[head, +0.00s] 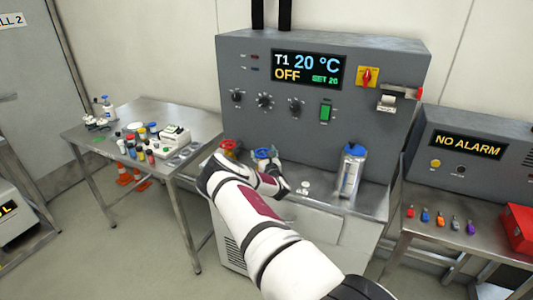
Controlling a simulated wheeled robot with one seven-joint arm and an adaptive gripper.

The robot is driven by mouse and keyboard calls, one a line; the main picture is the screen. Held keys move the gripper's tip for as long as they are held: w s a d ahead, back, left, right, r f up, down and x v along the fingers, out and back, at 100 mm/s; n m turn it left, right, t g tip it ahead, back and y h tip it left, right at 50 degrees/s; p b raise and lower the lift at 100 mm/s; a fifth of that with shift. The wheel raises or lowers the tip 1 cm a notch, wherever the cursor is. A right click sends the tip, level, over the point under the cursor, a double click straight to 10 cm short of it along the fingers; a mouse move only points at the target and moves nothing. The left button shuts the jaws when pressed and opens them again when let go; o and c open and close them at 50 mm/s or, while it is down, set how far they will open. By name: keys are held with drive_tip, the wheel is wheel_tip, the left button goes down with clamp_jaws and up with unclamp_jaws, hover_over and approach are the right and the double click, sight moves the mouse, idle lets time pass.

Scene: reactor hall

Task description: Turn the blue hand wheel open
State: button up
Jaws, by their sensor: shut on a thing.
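The blue hand wheel (264,152) sits low on the front of the grey control cabinet, at the back edge of its metal ledge. My gripper (268,161) is at the wheel, with my white arm reaching up to it from the lower right. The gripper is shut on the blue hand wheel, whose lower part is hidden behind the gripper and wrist. The fingertips are too small to make out clearly. A red hand wheel (228,147) is just left of the blue one, close to my arm.
The cabinet display (307,70) reads T1 20 °C, OFF. A blue-capped canister (351,171) stands on the ledge at right. A table (105,126) with jars stands at left. Another table at right holds several coloured small items and a red box (516,226).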

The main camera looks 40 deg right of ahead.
drive_tip(key=n+t+y, duration=0.1)
drive_tip(key=y, duration=0.1)
drive_tip(key=n+t+y, duration=0.1)
drive_tip(key=n+y, duration=0.1)
drive_tip(key=y, duration=0.1)
drive_tip(key=shift+d+f+n, duration=0.15)
drive_tip(key=shift+n, duration=0.15)
drive_tip(key=n+y+b, duration=0.1)
drive_tip(key=y, duration=0.2)
drive_tip(key=n+y+b, duration=0.1)
drive_tip(key=n+y, duration=0.1)
drive_tip(key=y, duration=0.1)
drive_tip(key=shift+w+d+n, duration=0.1)
drive_tip(key=shift+n, duration=0.2)
drive_tip(key=n+g+y+b, duration=0.1)
drive_tip(key=y+b, duration=0.1)
drive_tip(key=n+y+b, duration=0.2)
drive_tip(key=y+b, duration=0.1)
drive_tip(key=shift+w+n+g+y, duration=0.1)
drive_tip(key=shift+n+g+y, duration=0.2)
drive_tip(key=shift+g, duration=0.1)
drive_tip(key=shift+n+g+y+b, duration=0.4)
drive_tip(key=shift+n+y+b, duration=0.25)
drive_tip(key=shift+b, duration=0.2)
drive_tip(key=shift+r+y, duration=0.25)
drive_tip(key=shift+r, duration=0.05)
drive_tip(key=o, duration=1.1)
drive_tip(key=shift+o, duration=0.2)
drive_tip(key=shift+f, duration=0.1)
drive_tip(key=shift+s, duration=0.2)
